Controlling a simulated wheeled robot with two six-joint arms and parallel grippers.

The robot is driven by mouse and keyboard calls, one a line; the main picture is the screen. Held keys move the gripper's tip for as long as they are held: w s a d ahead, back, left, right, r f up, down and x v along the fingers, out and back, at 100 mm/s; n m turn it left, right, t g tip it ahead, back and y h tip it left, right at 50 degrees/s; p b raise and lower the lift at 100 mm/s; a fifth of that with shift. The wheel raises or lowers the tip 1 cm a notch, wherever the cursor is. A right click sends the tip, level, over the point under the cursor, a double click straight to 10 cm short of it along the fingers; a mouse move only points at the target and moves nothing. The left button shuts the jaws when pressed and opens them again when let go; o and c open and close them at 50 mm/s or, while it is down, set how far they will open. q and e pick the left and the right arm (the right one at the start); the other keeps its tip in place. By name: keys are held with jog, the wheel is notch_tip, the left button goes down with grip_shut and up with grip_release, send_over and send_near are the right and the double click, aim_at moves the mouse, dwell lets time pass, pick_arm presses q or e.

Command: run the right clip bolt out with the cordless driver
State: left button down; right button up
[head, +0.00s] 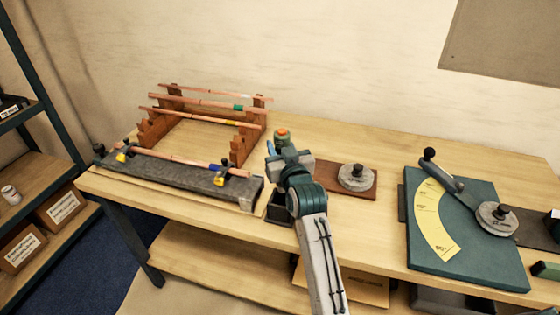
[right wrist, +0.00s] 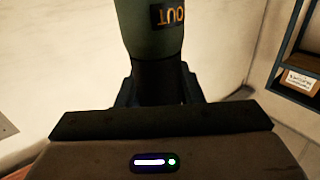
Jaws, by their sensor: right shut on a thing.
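In the right wrist view the driver's green body (right wrist: 145,35) rises between the fingers, with a dark label reading "OUT" upside down. The right clip (head: 218,178), with yellow and blue parts, holds a copper pipe (head: 175,159) on the dark grey bar fixture (head: 195,180). The driver is to the right of this clip and apart from it. The bolt is too small to make out, and the driver's tip is hidden. My left gripper is not in view.
A wooden rack (head: 240,148) with several copper pipes stands behind the fixture. A round grey weight (head: 356,177) sits on a brown board right of my gripper. A green bending plate (head: 480,260) with a yellow scale lies farther right. A small dark bin (head: 280,210) is below my gripper.

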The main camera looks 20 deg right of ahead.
aim_at(280, 129)
jog(key=shift+r+p, duration=4.3)
jog(key=shift+r, duration=0.5)
jog(key=shift+f, duration=0.1)
